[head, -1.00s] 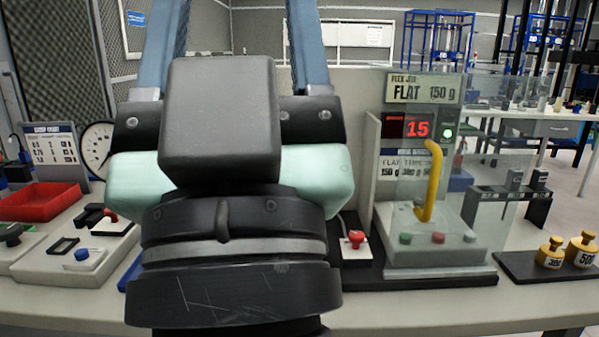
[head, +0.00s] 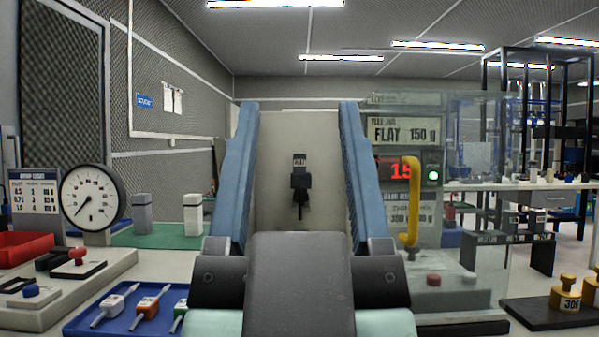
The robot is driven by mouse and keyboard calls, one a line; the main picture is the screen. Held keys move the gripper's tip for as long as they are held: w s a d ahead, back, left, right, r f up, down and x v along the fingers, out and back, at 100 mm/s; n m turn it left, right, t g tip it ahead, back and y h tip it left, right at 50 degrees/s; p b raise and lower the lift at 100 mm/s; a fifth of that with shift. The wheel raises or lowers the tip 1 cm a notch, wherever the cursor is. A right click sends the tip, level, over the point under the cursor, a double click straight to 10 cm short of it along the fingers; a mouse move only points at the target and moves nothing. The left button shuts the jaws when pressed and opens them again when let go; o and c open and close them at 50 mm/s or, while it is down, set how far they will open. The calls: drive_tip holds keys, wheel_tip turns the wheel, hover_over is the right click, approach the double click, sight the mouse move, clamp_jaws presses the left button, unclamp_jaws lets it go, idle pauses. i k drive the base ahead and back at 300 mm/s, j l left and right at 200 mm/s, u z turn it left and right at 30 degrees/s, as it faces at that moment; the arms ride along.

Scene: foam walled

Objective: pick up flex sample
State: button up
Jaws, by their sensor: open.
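My gripper (head: 299,108) points up and ahead in the head view, its two blue fingers wide apart with nothing between them that I can see held. Beyond the gap stands a pale upright panel (head: 300,130). A small black piece (head: 300,181) with a white label above it shows on the panel, framed between the fingers and apart from them. I cannot tell whether this is the flex sample. The flex jig (head: 403,131), with a sign reading FLAT 150 g, stands to the right of my gripper. It has a yellow curved handle (head: 411,200) and a clear shield.
A blue tray (head: 78,322) at lower left holds several small handled pieces (head: 146,309). A round dial gauge (head: 93,197) and a red bin (head: 25,244) stand at left. Yellow weights (head: 565,293) sit on a black base at right. The clear shield edges close to my right finger.

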sight(298, 159)
drive_tip(key=i+j+z, duration=0.1)
drive_tip(key=j, duration=0.25)
drive_tip(key=i+j+z, duration=0.15)
drive_tip(key=j, duration=0.2)
drive_tip(key=i+j+z, duration=0.1)
drive_tip(key=j, duration=0.25)
drive_tip(key=i+j+z, duration=0.15)
drive_tip(key=j, duration=0.2)
